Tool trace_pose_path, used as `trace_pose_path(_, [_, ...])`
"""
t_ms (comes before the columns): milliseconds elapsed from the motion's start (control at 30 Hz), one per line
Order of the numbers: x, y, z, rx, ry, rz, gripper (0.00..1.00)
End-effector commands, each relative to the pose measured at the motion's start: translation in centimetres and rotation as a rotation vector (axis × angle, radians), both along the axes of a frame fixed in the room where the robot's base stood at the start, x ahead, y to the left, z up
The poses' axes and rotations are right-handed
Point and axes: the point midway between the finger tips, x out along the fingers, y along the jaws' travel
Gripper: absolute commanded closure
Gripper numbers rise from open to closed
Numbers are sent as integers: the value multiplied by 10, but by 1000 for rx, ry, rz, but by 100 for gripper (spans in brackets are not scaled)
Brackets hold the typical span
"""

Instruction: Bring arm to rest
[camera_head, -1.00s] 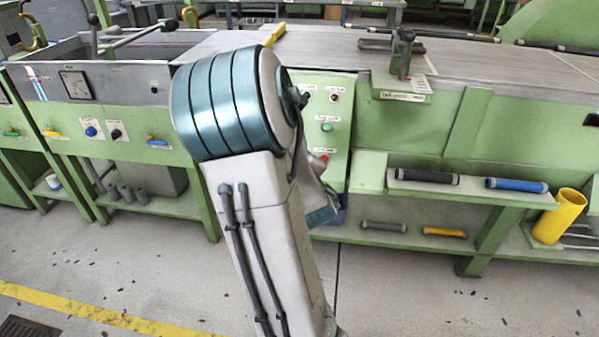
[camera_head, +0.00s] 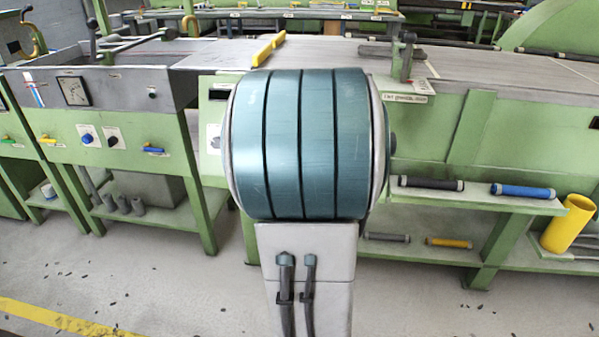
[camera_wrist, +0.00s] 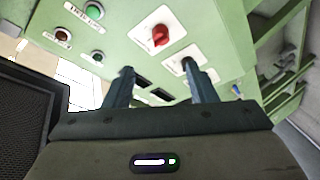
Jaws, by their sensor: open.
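My gripper (camera_wrist: 160,88) shows in the wrist view with its two fingers apart and nothing between them. The fingers point at a green control panel (camera_wrist: 205,25), which has a red knob (camera_wrist: 160,35) and a green button (camera_wrist: 94,11). I cannot tell how far the fingertips are from the panel. In the head view my arm stands upright in the middle of the picture, with its teal joint (camera_head: 302,145) in front of the green machine (camera_head: 440,130). My gripper is hidden there behind the arm.
A yellow bar (camera_head: 268,48) lies on the grey table top (camera_head: 330,55). Black (camera_head: 431,183) and blue (camera_head: 523,190) rollers lie on a right shelf, with a yellow cylinder (camera_head: 567,224) beside it. A workbench with a gauge (camera_head: 73,91) stands left. Grey floor (camera_head: 130,270) is free in front.

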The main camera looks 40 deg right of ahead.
Motion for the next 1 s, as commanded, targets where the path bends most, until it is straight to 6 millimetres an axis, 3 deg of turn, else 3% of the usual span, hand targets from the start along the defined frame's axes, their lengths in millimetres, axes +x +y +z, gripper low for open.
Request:
trace_pose_path(333, [0, 0, 1, 4, 0, 0, 49])
trace_pose_path(500, [4, 12, 20, 96, 25, -2, 49])
trace_pose_path(767, [8, 70, 70, 406, 153, -9, 49])
trace_pose_path(1000, [-9, 139, 125, 650, 316, -25, 49])
